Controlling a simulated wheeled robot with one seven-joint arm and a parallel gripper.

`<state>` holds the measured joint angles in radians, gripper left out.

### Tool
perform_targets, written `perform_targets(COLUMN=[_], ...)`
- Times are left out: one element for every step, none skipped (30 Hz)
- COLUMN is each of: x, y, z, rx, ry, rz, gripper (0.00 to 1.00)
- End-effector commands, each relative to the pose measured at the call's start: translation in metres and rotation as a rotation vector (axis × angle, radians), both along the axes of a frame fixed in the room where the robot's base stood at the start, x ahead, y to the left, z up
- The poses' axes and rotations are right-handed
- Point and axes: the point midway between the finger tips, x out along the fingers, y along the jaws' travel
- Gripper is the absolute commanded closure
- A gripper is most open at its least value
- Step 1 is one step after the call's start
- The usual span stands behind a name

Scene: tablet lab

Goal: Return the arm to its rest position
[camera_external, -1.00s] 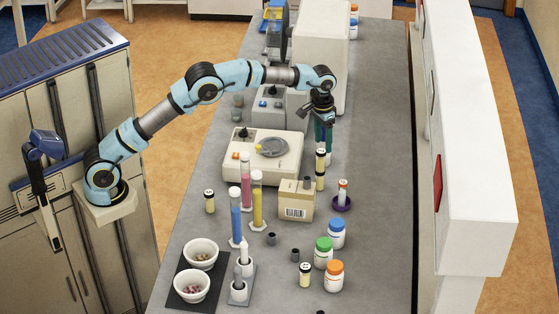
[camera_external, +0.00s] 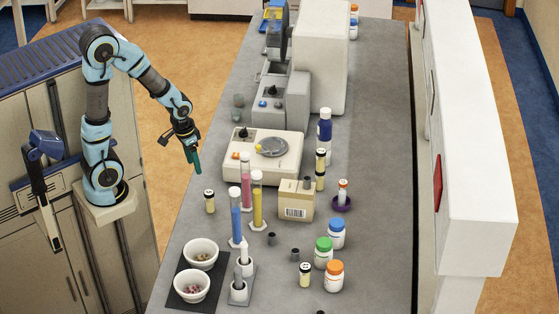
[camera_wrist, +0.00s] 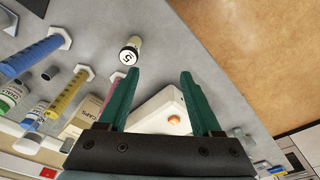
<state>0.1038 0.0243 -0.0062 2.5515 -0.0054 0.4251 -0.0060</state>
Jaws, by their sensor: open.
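My gripper (camera_external: 195,168) hangs in the air beside the bench's left edge, fingers pointing down. In the wrist view my gripper (camera_wrist: 158,95) has its two green fingers wide apart with nothing held between them. The grey bench (camera_external: 200,240) lies to the right of my gripper. A small dark-capped vial (camera_wrist: 130,52) stands on it ahead of the fingers, apart from them.
A white balance (camera_external: 290,165) and a blue-labelled bottle (camera_external: 325,128) stand on the bench. Coloured cylinders, including a yellow one (camera_external: 257,205), stand nearer. Two white bowls (camera_external: 200,254) sit at the front left. The orange floor (camera_external: 185,60) left of the bench is clear.

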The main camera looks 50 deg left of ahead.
Motion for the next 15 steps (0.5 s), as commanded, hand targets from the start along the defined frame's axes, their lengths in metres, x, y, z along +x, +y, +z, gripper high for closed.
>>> perform_targets(x=[-0.003, -0.004, -0.004, -0.004, -0.004, -0.004, -0.004, -0.004, -0.003, -0.003, -0.003, -0.003, -0.003, -0.003, -0.003], y=[0.001, 0.001, 0.001, 0.001, 0.001, 0.001, 0.001, 0.001, 0.001, 0.001, 0.001, 0.001, 0.001, 0.001, 0.001], z=[-0.001, -0.001, -0.001, -0.001, -0.001, -0.001, -0.001, -0.001, -0.002, -0.005, -0.008, -0.014, -0.018, -0.021, -0.023], rx=[0.000, 0.000, 0.000, 0.000, 0.000, 0.000, 0.000, 0.000, 0.000, 0.000, 0.000, 0.000, 0.000, 0.000, 0.000], ry=[-0.001, 0.000, 0.000, 0.000, 0.000, 0.000, 0.001, 0.001, 0.001, 0.001, 0.001, 0.001, 0.001, 0.001, 0.001], rz=[0.000, 0.000, -0.001, -0.001, -0.001, -0.001, -0.001, -0.001, -0.001, 0.000, -0.001, 0.000, 0.000, 0.000, 0.000], gripper=[0.34, 0.34, 0.34, 0.34, 0.34, 0.34, 0.34, 0.34, 0.34, 0.34, 0.34, 0.34, 0.34, 0.34, 0.34])
